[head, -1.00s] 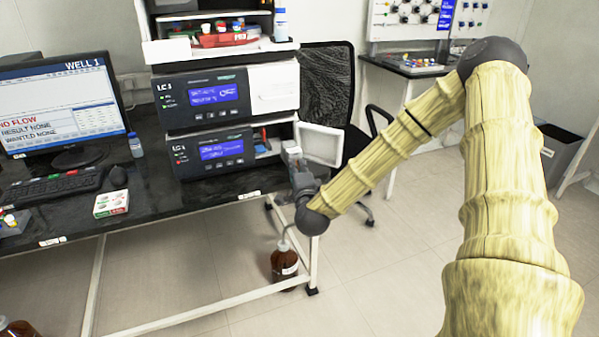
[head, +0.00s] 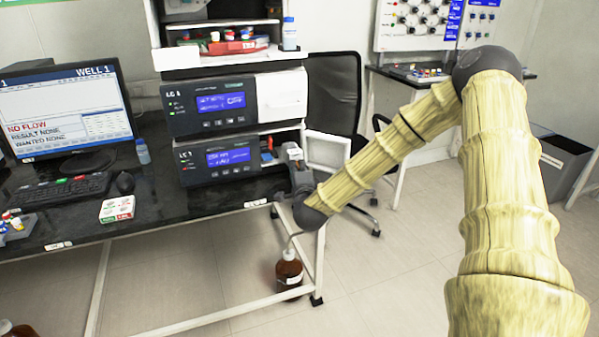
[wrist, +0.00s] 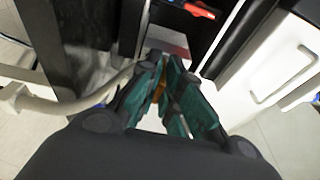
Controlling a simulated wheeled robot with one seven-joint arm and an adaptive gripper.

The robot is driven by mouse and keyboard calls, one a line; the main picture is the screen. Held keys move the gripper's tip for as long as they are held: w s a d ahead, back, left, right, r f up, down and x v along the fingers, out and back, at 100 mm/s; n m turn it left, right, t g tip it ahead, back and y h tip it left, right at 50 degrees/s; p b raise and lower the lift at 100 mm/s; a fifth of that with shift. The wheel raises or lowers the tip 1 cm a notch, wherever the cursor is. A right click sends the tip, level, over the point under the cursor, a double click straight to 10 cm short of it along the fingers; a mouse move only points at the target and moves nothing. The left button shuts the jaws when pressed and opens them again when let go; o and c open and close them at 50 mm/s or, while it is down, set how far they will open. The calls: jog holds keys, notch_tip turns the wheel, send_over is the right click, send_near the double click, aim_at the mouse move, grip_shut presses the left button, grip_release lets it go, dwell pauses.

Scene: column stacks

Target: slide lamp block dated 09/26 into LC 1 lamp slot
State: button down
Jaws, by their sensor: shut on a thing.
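My gripper (head: 292,157) is at the right end of the lower instrument (head: 220,158), in front of its open bay. In the wrist view my gripper (wrist: 165,88) has its teal-padded fingers close together on a narrow orange-brown piece (wrist: 158,92), which I take to be the lamp block. Its date cannot be read and most of it is hidden by the fingers. The bay (wrist: 172,42) lies just beyond the fingertips; I cannot tell whether the block touches it. The lower instrument's label looks like LC 1 but is blurred. The lamp slot itself cannot be made out.
The open white door (head: 326,150) stands right of my gripper and also shows in the wrist view (wrist: 275,72). A red item (wrist: 198,11) is inside the bay. The upper instrument (head: 215,103) sits above. A black chair (head: 335,90) is behind. A brown bottle (head: 289,272) stands below.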

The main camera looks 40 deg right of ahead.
jog(key=shift+w+a+b+x, duration=0.15)
jog(key=shift+a+b+x, duration=0.1)
jog(key=shift+x, duration=1.05)
jog(key=shift+w+a+b+x, duration=0.15)
jog(key=shift+a+x, duration=0.1)
jog(key=shift+x, duration=1)
jog(key=shift+f+b, duration=0.3)
jog(key=shift+f, duration=0.05)
jog(key=c, duration=1.5)
grip_release()
jog(key=shift+s, duration=0.15)
